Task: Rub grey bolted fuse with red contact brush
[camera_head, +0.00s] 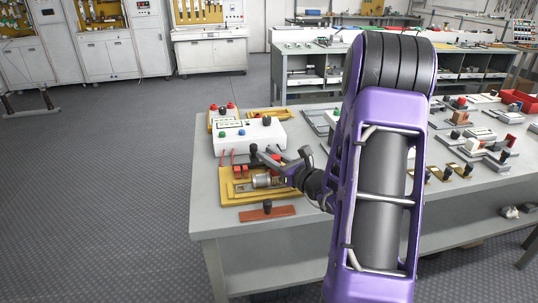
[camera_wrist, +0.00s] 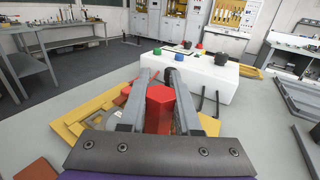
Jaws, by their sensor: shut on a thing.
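In the wrist view, a bright red block (camera_wrist: 162,105), seemingly the red contact brush, sits between the two grey fingers of my gripper (camera_wrist: 161,78). Its lower end is hidden by the gripper body. In the head view my gripper (camera_head: 272,159) is over the yellow fixture (camera_head: 229,199) near the table's front left, with red (camera_head: 275,158) showing between the fingers. The grey bolted fuse (camera_head: 263,181) looks like a metal cylinder lying on that fixture, just below the fingers. Whether the brush touches it cannot be told.
A white box (camera_head: 251,139) with coloured buttons stands behind the fixture. A red-brown plate (camera_head: 281,212) with a black knob lies in front. More parts on grey plates (camera_head: 484,150) fill the table's right side. My arm hides the table's middle.

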